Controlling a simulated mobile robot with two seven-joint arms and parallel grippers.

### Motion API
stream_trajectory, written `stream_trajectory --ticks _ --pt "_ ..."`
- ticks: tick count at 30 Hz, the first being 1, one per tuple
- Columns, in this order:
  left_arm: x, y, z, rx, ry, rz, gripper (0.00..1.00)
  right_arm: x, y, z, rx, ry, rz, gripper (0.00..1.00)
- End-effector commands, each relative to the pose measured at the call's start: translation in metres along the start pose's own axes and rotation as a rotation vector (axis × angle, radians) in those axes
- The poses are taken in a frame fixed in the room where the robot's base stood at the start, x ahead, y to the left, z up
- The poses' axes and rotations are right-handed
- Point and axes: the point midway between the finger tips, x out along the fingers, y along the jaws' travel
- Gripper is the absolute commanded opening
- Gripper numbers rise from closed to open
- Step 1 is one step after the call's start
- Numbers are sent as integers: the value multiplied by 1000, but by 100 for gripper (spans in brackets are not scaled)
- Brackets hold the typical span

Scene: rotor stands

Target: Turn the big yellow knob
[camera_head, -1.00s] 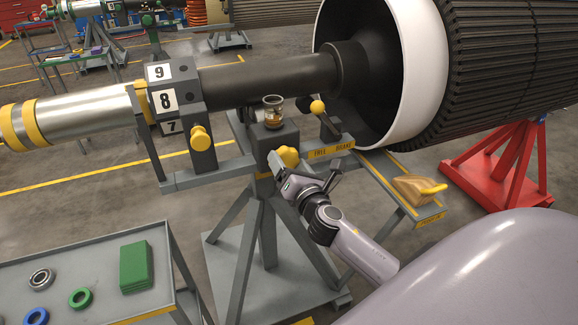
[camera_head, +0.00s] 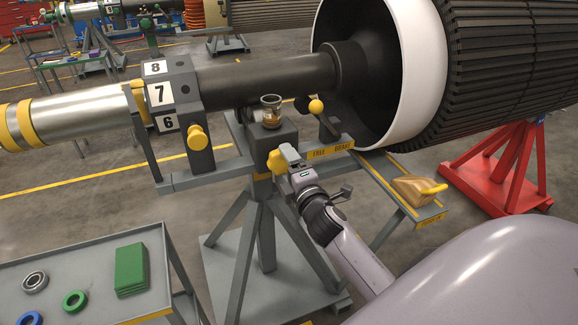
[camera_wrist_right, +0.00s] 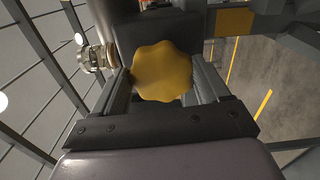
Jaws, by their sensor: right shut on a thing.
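The big yellow knob (camera_head: 276,164) sits on the front of the grey block on the rotor stand, under the dark shaft. It also shows large in the right wrist view (camera_wrist_right: 162,71), a lobed yellow disc between the two fingers. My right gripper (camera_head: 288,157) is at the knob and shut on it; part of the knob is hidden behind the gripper. The number ring (camera_head: 160,94) on the shaft shows 8, 7 and 6, with 7 in the middle. My left gripper is not in view.
A smaller yellow knob (camera_head: 197,137) is on the ring's housing. A glass cup (camera_head: 271,110) stands on the block, beside a yellow-balled lever (camera_head: 316,106) near the FREE and BRAKE labels. A wooden-looking block (camera_head: 414,190) lies on a side shelf. A grey cart (camera_head: 70,262) stands front left.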

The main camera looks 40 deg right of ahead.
Motion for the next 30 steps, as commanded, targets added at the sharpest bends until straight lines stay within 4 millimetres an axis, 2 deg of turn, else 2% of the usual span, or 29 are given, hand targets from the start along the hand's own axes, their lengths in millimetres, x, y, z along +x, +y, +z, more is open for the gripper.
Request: stream_trajectory --ticks 21,30 --pt "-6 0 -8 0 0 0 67 0 -4 -1 678 -2 -3 45" --pt "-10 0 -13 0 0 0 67 0 -5 -2 903 -2 -2 45"
